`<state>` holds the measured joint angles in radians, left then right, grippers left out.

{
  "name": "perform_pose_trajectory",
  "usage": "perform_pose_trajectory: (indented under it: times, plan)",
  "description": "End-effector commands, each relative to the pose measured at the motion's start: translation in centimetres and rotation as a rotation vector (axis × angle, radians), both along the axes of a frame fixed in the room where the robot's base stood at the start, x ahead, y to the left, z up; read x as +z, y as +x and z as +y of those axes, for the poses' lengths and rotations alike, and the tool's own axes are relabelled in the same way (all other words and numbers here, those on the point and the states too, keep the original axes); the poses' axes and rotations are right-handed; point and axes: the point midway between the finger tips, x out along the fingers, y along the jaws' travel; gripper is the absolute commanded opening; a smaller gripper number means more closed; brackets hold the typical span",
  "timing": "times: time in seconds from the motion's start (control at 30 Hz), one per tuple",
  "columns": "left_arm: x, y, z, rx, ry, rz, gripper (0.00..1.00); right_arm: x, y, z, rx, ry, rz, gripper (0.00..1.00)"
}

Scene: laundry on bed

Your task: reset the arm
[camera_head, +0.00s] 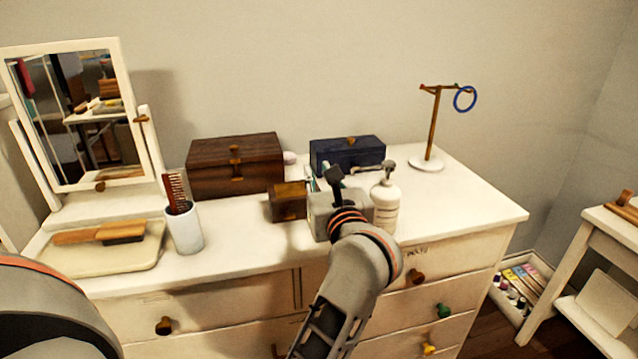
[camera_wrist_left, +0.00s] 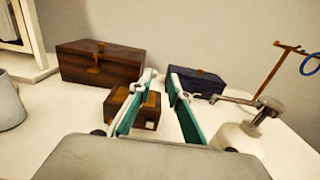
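My left gripper (camera_head: 322,180) is over the middle of the white dresser top, mostly hidden behind its own wrist in the head view. My right gripper does not show.
On the white dresser (camera_head: 470,207) are a dark wooden chest (camera_head: 232,166), a blue box (camera_head: 335,156), a stand (camera_head: 433,125) with a blue ring, a cup (camera_head: 184,229) with a comb, a tray (camera_head: 75,262) with a brush, and a mirror (camera_head: 80,120). The right dresser top is clear.

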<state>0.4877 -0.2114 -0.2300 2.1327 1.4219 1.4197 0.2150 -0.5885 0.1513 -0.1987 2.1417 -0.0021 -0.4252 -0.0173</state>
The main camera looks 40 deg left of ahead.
Motion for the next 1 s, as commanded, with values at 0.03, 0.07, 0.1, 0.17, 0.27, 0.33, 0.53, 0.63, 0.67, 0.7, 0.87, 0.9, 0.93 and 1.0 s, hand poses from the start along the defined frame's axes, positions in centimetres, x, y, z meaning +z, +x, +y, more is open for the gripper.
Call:
perform_pose_trajectory:
  times: [0.03, 0.07, 0.1, 0.17, 0.27, 0.33, 0.53, 0.63, 0.67, 0.7, 0.87, 0.9, 0.93, 1.0]
  plan:
    - [0.0, 0.0, 0.0, 0.0, -0.001, 0.001, 0.18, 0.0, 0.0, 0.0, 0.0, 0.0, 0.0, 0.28]
    - [0.0, 0.0, 0.0, 0.0, -0.001, 0.001, 0.18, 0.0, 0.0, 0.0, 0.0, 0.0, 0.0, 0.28]
    - [0.0, 0.0, 0.0, 0.0, 0.0, 0.0, 0.18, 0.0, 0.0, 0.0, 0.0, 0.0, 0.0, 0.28]
    - [0.0, 0.0, 0.0, 0.0, 0.0, 0.0, 0.18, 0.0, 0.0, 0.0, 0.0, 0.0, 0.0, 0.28]
    - [0.0, 0.0, 0.0, 0.0, 0.0, 0.0, 0.18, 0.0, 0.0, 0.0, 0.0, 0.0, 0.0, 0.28]
    - [0.0, 0.0, 0.0, 0.0, 0.0, 0.0, 0.18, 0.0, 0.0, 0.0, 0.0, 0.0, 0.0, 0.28]
    - [0.3, -0.4, 0.2, 0.011, 0.043, 0.01, 0.18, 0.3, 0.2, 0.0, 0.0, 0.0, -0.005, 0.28]
    - [1.4, -1.6, 0.8, 0.047, 0.206, 0.056, 0.18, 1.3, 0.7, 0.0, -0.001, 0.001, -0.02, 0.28]
    - [1.9, -2.1, 0.9, 0.06, 0.283, 0.077, 0.18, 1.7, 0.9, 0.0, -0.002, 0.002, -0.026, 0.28]
    - [2.6, -2.8, 0.8, 0.078, 0.402, 0.114, 0.18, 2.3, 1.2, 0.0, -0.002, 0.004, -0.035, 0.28]
    - [4.0, -4.8, -2.9, 0.109, 0.997, 0.32, 0.18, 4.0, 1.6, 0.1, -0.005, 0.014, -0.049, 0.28]
    - [3.5, -5.0, -4.5, 0.101, 1.151, 0.378, 0.18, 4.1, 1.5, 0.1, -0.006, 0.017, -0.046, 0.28]
    - [2.9, -5.2, -5.8, 0.091, 1.267, 0.42, 0.18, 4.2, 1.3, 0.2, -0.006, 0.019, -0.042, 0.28]
    - [0.4, -5.4, -9.0, 0.049, 1.539, 0.524, 0.18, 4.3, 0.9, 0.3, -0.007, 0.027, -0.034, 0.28]
